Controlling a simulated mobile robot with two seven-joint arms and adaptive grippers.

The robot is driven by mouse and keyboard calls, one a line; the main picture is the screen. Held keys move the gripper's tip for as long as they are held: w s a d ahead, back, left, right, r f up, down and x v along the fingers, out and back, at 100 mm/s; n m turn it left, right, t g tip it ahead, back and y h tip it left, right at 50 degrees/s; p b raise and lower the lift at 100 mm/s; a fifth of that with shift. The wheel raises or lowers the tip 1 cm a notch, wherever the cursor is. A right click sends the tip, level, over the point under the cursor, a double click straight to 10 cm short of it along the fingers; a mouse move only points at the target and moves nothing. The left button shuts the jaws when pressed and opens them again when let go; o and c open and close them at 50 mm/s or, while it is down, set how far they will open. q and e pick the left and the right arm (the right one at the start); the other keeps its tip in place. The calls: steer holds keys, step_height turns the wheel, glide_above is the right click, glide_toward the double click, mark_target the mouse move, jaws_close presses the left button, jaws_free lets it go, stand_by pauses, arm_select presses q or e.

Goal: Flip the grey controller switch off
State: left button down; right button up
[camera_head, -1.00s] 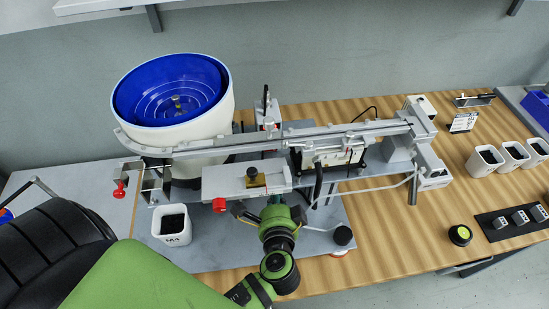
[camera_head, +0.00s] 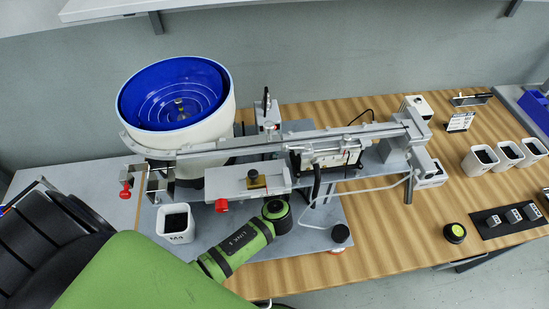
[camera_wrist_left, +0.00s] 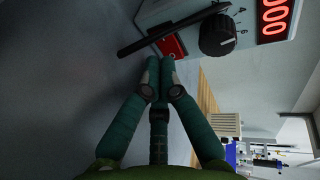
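In the left wrist view the light grey controller (camera_wrist_left: 185,13) shows at the top, with a red switch (camera_wrist_left: 173,46), a black dial knob (camera_wrist_left: 217,35) and a lit red display (camera_wrist_left: 273,18). My left gripper (camera_wrist_left: 160,66) has its two dark green fingers together, with nothing seen between them. Its tips are right by the red switch; I cannot tell whether they touch it. The switch's position is unclear. In the head view my left arm reaches to the bench plate; its fingers are hidden there, and I cannot make out the controller. My right gripper is not in view.
The blue-lined bowl feeder (camera_head: 215,124) and the long metal rail (camera_head: 250,145) stand above my left arm. A white bin (camera_head: 175,224) and a black round knob (camera_head: 341,234) are near it. A black bar (camera_wrist_left: 150,37) crosses the controller's front.

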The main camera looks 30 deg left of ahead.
arm_select(q)
steer(key=shift+w+f+b, duration=0.1)
steer(key=shift+w+b, duration=0.2)
steer(key=shift+w, duration=0.05)
steer(key=shift+w+a, duration=0.1)
steer(key=v, duration=1.2)
